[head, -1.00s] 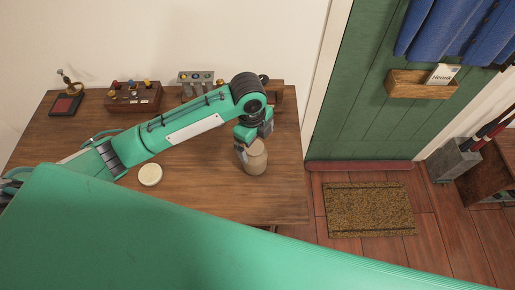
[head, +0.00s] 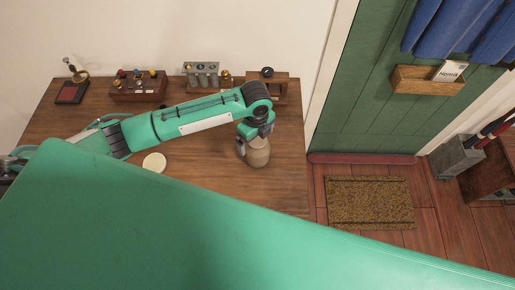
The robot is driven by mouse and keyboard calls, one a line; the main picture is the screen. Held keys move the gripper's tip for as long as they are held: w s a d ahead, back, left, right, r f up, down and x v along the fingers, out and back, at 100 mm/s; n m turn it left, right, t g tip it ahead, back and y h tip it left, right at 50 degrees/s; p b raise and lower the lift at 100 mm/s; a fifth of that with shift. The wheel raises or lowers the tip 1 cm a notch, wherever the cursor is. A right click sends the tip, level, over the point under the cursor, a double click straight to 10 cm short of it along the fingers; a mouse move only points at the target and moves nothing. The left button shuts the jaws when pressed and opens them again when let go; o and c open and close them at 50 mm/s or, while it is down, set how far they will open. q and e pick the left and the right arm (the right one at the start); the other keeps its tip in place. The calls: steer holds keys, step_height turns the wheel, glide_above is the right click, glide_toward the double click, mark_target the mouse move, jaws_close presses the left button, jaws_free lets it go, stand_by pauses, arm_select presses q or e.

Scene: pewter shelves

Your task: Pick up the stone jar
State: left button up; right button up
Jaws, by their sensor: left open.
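The stone jar (head: 258,153) is a tan, rounded jar standing upright near the right end of the wooden table (head: 215,185). My left arm reaches in from the left across the table. My left gripper (head: 243,146) is open and points down at the jar's left side. Part of the jar's top is hidden behind the gripper, and I cannot tell whether the fingers touch it. My right gripper is not in view.
A round cream lid (head: 154,162) lies on the table left of the jar. A wooden box with knobs (head: 139,86), a rack of grey cylinders (head: 202,74) and a stamp pad (head: 72,92) stand along the back. A doormat (head: 369,202) lies on the floor at right.

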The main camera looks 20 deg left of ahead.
arm_select(q)
steer(key=shift+w+d+f+p, duration=0.15)
steer(key=shift+f+p, duration=0.45)
steer(key=shift+f, duration=1.55)
steer(key=shift+c, duration=0.2)
steer(key=c, duration=1.3)
steer(key=shift+r, duration=0.15)
steer(key=shift+c, duration=0.2)
